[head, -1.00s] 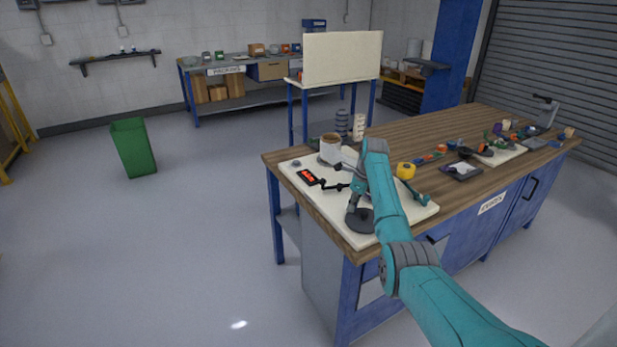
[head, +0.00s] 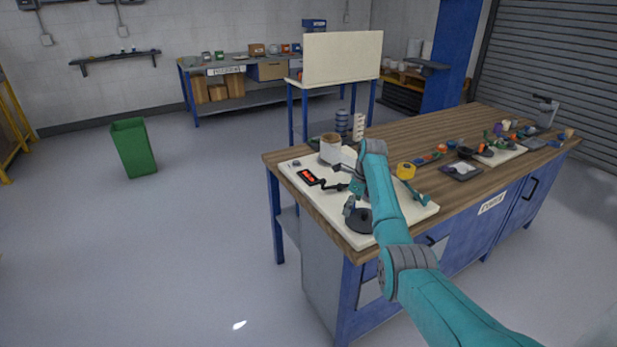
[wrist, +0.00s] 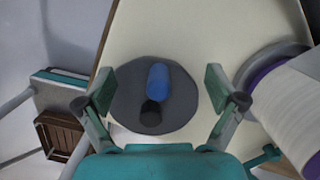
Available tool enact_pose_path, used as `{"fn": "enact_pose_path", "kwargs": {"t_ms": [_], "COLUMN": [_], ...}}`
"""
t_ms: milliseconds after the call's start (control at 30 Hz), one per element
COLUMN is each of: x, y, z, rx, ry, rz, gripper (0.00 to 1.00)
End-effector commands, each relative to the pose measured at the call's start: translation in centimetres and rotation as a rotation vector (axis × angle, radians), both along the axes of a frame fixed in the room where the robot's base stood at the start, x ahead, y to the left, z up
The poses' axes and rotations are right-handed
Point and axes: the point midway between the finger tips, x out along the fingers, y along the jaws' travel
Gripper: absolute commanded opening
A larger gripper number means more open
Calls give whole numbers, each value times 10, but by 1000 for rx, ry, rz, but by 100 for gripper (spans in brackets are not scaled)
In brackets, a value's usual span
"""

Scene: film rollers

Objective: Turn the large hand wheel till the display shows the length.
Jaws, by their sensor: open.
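The large hand wheel, a dark grey disc (head: 360,221), lies on the pale board at the near left of the bench. It also shows in the wrist view (wrist: 183,107), with a blue upright handle (wrist: 158,82) and a small black knob (wrist: 151,113) on it. My gripper (wrist: 158,92) is open, its fingers on either side of the handle and apart from it. In the head view my gripper (head: 352,200) is just above the wheel's far-left side. The display (head: 309,177), a black box with red digits too small to read, stands left of the wheel.
A dark crank arm (head: 335,185) sits by the display. A yellow roll (head: 406,170) and several small items lie further right. Open floor is left of the bench.

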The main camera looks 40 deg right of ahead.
Motion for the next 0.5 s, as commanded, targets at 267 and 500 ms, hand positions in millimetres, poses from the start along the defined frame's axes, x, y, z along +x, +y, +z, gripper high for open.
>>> {"fn": "enact_pose_path", "kwargs": {"t_ms": [267, 500], "x": [0, 0], "y": [0, 0], "z": [8, 25], "rx": [-1, -1], "ry": [-1, -1], "rz": [1, 1], "gripper": [94, 94]}}
